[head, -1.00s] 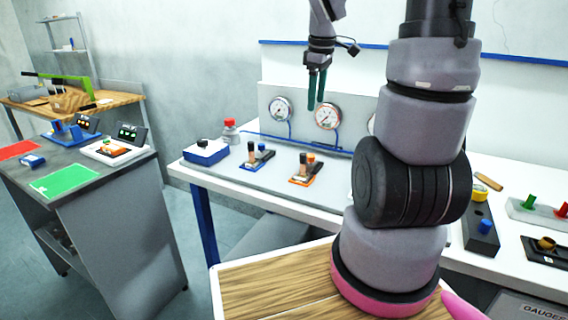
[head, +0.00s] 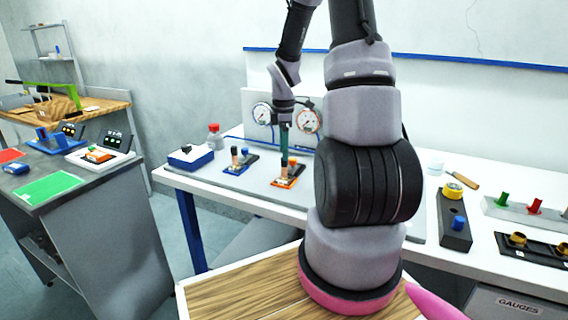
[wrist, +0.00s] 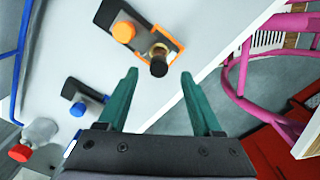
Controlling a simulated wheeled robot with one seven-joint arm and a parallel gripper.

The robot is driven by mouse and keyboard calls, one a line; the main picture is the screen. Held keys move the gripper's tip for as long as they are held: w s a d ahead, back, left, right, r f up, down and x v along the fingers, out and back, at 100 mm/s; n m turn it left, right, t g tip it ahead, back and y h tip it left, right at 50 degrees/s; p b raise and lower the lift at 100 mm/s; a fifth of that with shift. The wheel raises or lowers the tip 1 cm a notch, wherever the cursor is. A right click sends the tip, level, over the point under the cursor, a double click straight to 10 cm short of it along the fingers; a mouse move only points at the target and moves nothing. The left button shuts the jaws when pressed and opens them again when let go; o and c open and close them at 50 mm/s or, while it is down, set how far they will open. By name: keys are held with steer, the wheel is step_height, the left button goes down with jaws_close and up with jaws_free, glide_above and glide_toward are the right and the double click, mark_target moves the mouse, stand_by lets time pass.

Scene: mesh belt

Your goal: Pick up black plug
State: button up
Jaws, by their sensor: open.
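A plug with a black end and a brass-coloured collar (wrist: 158,62) stands on the orange-edged holder (wrist: 178,55), beside an orange knob (wrist: 124,32). In the head view it shows as a dark-topped plug (head: 283,165) on the bench. My gripper (wrist: 159,74) is open, with green fingers spread to either side of the plug's black end in the wrist view. Nothing is between the fingers that I can see as held; contact cannot be told. In the head view my gripper (head: 284,150) hangs above the orange-edged holder. A similar dark-topped plug (head: 234,155) stands on a blue-edged holder.
Pressure gauges (head: 307,121) are on a panel behind my gripper. Colored plugs (head: 534,207) stand on the right bench. The bench front edge is near.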

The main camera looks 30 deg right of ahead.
mark_target(284, 163)
step_height(284, 163, down, 4)
steer(key=shift+d, duration=0.15)
jaws_close()
steer(key=shift+r, duration=0.1)
